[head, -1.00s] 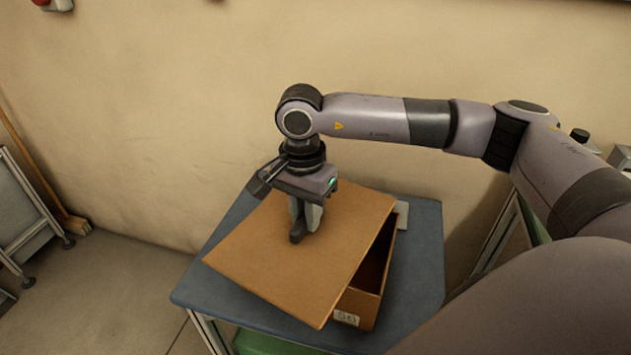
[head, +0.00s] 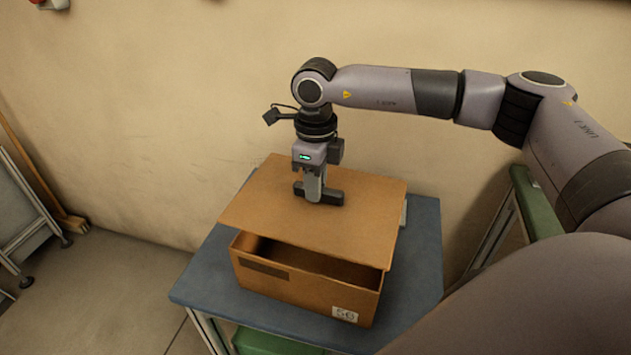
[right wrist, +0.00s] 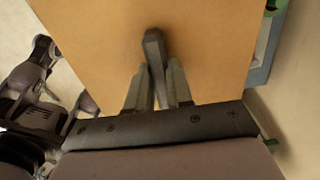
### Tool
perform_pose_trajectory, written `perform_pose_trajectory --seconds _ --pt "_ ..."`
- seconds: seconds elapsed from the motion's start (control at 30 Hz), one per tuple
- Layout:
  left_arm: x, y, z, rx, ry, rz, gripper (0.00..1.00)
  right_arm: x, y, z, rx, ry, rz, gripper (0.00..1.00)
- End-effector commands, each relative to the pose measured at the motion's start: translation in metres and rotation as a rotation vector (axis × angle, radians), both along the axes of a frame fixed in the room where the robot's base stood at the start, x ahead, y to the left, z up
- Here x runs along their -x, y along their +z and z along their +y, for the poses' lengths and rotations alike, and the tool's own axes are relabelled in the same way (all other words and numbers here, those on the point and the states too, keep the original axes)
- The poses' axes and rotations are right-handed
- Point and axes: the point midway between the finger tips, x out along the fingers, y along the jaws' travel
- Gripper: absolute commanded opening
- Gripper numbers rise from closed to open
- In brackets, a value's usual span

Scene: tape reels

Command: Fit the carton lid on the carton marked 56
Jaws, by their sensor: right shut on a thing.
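The carton (head: 285,288) is an open brown box with a dark slot in its front wall and a white label (head: 345,314) whose small digits look like 56. The flat brown carton lid (head: 360,220) has a dark bar handle (head: 332,198) on top. My right gripper (head: 314,190) points down and is shut on this handle. The front of the opening shows below the lid's near edge; the back is hidden. The right wrist view shows the fingers (right wrist: 155,85) at the handle on the lid (right wrist: 95,45).
The carton stands on a blue-topped table (head: 205,280), with bare surface at its left and right. A wall is close behind. A green object (head: 270,342) sits below the tabletop, and another green-topped thing (head: 537,205) stands at the right.

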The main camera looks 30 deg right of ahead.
Motion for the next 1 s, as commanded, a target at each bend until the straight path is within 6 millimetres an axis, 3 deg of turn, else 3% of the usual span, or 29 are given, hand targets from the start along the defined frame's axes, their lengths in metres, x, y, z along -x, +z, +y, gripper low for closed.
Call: perform_pose_trajectory --seconds 0.63,1.0 --pt "-0.001 -0.037 -0.004 0.015 0.002 0.011 0.00 0.000 -0.061 0.000 0.001 0.003 0.001 0.00" --pt "-0.002 -0.037 -0.008 0.022 -0.007 0.013 0.00 0.000 -0.069 0.000 0.000 0.004 0.000 0.00"
